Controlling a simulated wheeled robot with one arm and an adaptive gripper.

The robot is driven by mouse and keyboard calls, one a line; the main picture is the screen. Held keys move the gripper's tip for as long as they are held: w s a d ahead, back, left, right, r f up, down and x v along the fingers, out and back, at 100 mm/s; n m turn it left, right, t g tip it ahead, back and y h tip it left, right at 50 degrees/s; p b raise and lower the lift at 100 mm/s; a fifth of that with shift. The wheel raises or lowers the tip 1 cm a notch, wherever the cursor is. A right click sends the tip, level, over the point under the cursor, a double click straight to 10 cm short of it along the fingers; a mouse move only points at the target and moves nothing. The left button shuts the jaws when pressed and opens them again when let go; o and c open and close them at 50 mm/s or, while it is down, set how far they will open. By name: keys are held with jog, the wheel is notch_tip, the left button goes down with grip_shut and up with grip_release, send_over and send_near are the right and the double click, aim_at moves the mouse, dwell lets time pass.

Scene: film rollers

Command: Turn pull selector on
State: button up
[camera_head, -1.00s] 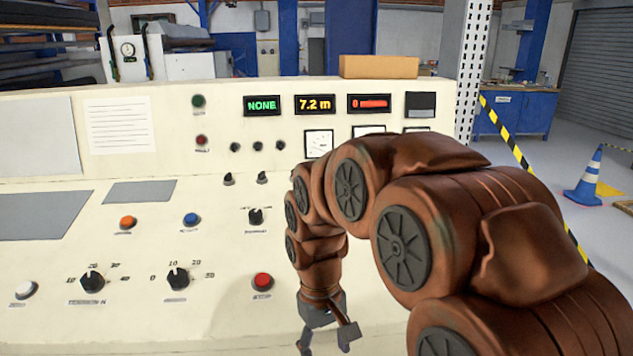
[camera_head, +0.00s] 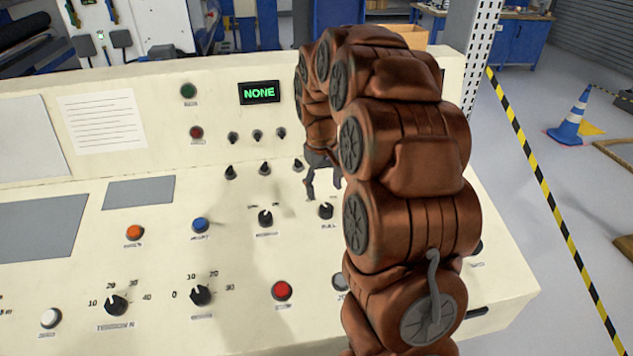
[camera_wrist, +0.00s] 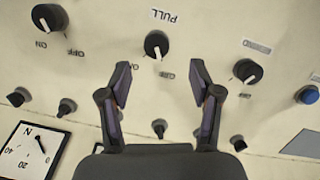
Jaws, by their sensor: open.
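The pull selector is a black rotary knob (camera_wrist: 157,45) with a white pointer mark, at the upper middle of the wrist view beside an upside-down PULL label. Its pointer faces down toward two blurred position labels; I cannot tell which one it marks. In the head view the same knob (camera_head: 326,211) stands on the cream console (camera_head: 140,235). My gripper (camera_wrist: 161,78) is open and empty, its two fingers apart, short of the knob in the wrist view. In the head view my gripper (camera_head: 323,184) hangs just behind the knob, above the console.
Similar black knobs stand at either side, a left one (camera_wrist: 48,18) and a right one (camera_wrist: 247,71) in the wrist view. Small toggles lie under the fingers. The upright panel rises behind.

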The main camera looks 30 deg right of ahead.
aim_at(325, 205)
jog(key=shift+w+d+r, duration=0.1)
jog(key=shift+w+d, duration=0.1)
jog(key=shift+w, duration=0.15)
jog(key=shift+f, duration=0.25)
jog(key=f, duration=0.2)
jog(key=f+p, duration=0.1)
jog(key=f, duration=0.1)
jog(key=f+p, duration=0.1)
jog(key=f, duration=0.2)
jog(key=shift+d+f, duration=0.1)
jog(key=shift+d, duration=0.2)
jog(key=c, duration=1.1)
